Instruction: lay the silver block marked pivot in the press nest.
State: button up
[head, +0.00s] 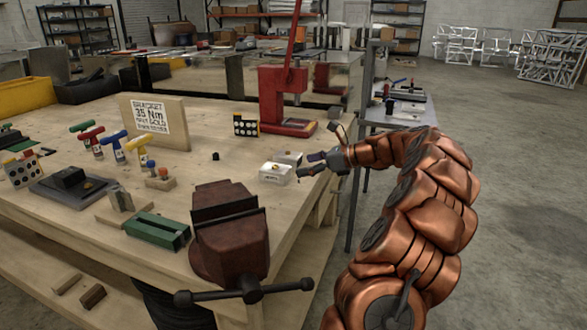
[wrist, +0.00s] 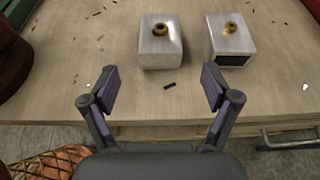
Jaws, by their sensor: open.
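Two silver blocks with brass knobs on top stand side by side near the bench's right edge. The nearer block (head: 275,174) has dark lettering on its front, too small to read; it is the left block (wrist: 160,45) in the wrist view. The farther block (head: 289,158) is partly hidden behind it; it is the right block (wrist: 232,38) in the wrist view, with a dark front face. I cannot tell which is marked pivot. My gripper (head: 311,163) is open and empty beside the blocks; its fingertips (wrist: 161,86) are short of the left block. The red press (head: 270,95) stands behind; its nest is not clear.
A dark red vise (head: 229,235) stands at the bench's front edge. A green block-like fixture (head: 158,231), a sign board (head: 150,122) and coloured-handled tools are to the left. Bare bench lies left of the silver blocks.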

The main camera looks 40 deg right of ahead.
aim_at(278, 167)
jog(key=shift+o, duration=0.4)
jog(key=shift+s+d+r, duration=0.3)
jog(key=shift+s, duration=0.2)
jog(key=shift+r+p, duration=0.15)
jog(key=shift+p, duration=0.3)
jog(key=w+r+p, duration=0.1)
jog(key=p, duration=0.4)
jog(key=shift+w+p, duration=0.2)
jog(key=shift+p, duration=0.15)
jog(key=p, duration=0.2)
jog(key=w+p, duration=0.1)
jog(key=shift+a+f+p, duration=0.15)
jog(key=shift+a+p, duration=0.05)
jog(key=shift+p, duration=0.2)
jog(key=a+p, duration=0.1)
jog(key=p, duration=0.4)
jog(key=shift+w+f, duration=0.3)
jog(key=shift+w, duration=0.1)
jog(key=shift+w+a+f+p, duration=0.15)
jog(key=shift+f+p, duration=0.2)
jog(key=shift+p, duration=0.2)
jog(key=shift+w+a+f+p, duration=0.15)
jog(key=shift+f+p, duration=0.2)
jog(key=shift+p, duration=0.2)
jog(key=shift+p+x, duration=1.25)
jog(key=shift+x, duration=2.45)
jog(key=shift+a+r, duration=0.15)
